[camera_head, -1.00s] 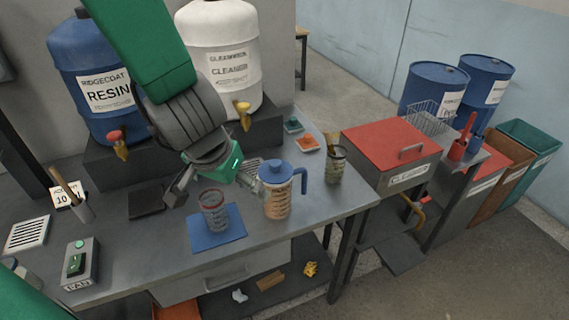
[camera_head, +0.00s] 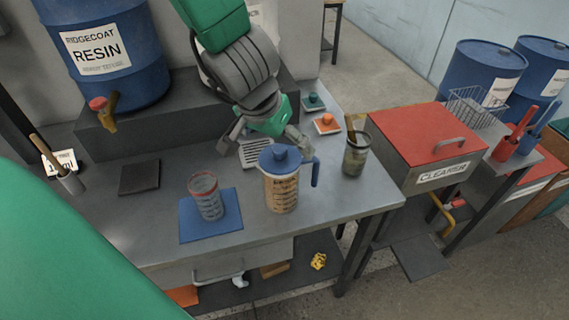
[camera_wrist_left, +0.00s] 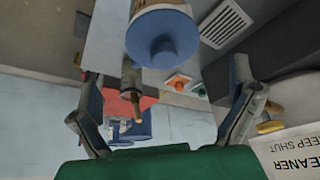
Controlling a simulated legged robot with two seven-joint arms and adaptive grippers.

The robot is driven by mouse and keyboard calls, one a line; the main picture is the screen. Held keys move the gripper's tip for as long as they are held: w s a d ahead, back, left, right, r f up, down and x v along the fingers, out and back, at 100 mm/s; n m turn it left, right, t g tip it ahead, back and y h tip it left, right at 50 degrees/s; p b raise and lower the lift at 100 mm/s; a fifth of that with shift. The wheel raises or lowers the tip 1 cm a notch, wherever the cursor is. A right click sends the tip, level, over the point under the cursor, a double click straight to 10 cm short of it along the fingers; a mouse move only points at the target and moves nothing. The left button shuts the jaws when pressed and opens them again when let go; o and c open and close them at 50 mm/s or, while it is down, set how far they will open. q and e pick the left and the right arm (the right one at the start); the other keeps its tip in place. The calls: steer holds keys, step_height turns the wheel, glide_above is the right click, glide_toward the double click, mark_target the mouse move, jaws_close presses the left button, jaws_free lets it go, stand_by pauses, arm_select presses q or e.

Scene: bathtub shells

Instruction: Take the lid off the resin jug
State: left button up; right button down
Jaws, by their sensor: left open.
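The resin jug (camera_head: 281,190) stands upright on the bench, a clear jug with tan contents, a blue handle at its right and a blue lid (camera_head: 279,158) with a round knob. The lid is seated on the jug; it also shows from above in the left wrist view (camera_wrist_left: 163,37). My left gripper (camera_head: 265,146) is open, just behind and above the lid, with one finger at each side. In the left wrist view the lid lies beyond and between the spread fingertips, with nothing held. My right gripper is out of view.
A measuring cup (camera_head: 206,197) stands on a blue mat (camera_head: 187,222) left of the jug. A jar holding a brush (camera_head: 355,157) stands close at its right. A blue resin drum (camera_head: 103,60) stands on a raised block behind. The front right bench top is clear.

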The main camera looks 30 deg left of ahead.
mark_target(279, 150)
arm_select(q)
steer(key=shift+a+f, duration=0.25)
steer(key=shift+a, duration=0.05)
steer(key=shift+a+f, duration=0.2)
steer(key=shift+a, duration=0.05)
steer(key=b+x, duration=0.2)
steer(key=x, duration=0.1)
steer(key=b+x, duration=0.1)
steer(key=shift+w+d+f, duration=0.2)
steer(key=shift+d, duration=0.1)
steer(key=shift+w+d+r, duration=0.1)
steer(key=shift+d+r, duration=0.05)
steer(key=shift+d, duration=0.1)
steer(key=shift+r, duration=0.1)
steer(key=c, duration=1)
steer(key=shift+s+a, duration=0.25)
steer(key=shift+c, duration=0.8)
steer(key=shift+a, duration=0.2)
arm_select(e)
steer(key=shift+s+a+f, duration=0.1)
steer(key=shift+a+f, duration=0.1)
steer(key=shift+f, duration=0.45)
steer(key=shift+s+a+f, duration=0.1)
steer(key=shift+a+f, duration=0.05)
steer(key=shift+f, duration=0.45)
